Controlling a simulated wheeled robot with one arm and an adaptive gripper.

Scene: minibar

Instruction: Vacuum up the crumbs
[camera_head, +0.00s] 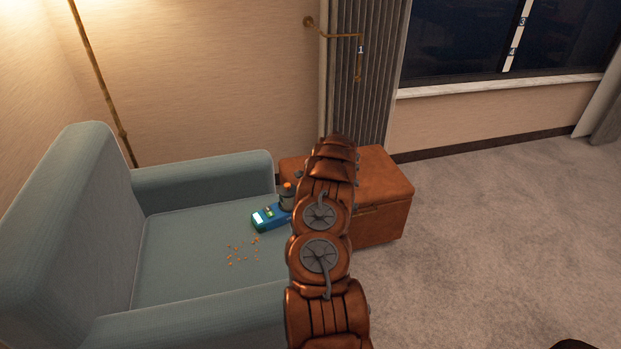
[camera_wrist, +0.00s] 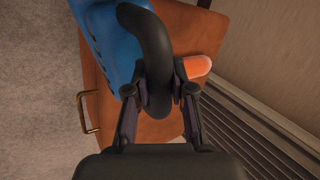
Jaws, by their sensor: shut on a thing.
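A blue handheld vacuum (camera_head: 268,217) is over the right front part of the armchair seat, right of the crumbs, partly hidden behind my arm. I cannot tell whether it touches the seat. Several small orange-brown crumbs (camera_head: 243,250) lie scattered on the seat cushion (camera_head: 185,270). In the wrist view, my gripper (camera_wrist: 162,95) is shut on the vacuum's black loop handle (camera_wrist: 155,35), with the blue body (camera_wrist: 105,40) at the upper left. My gripper is mostly hidden by my arm in the head view.
A brown leather ottoman (camera_head: 385,190) stands right of the chair; it shows below the vacuum in the wrist view. The chair's armrests (camera_head: 205,172) bound the seat at back and front. A thin lamp pole (camera_head: 100,85) stands behind. Carpet (camera_head: 480,230) at right is clear.

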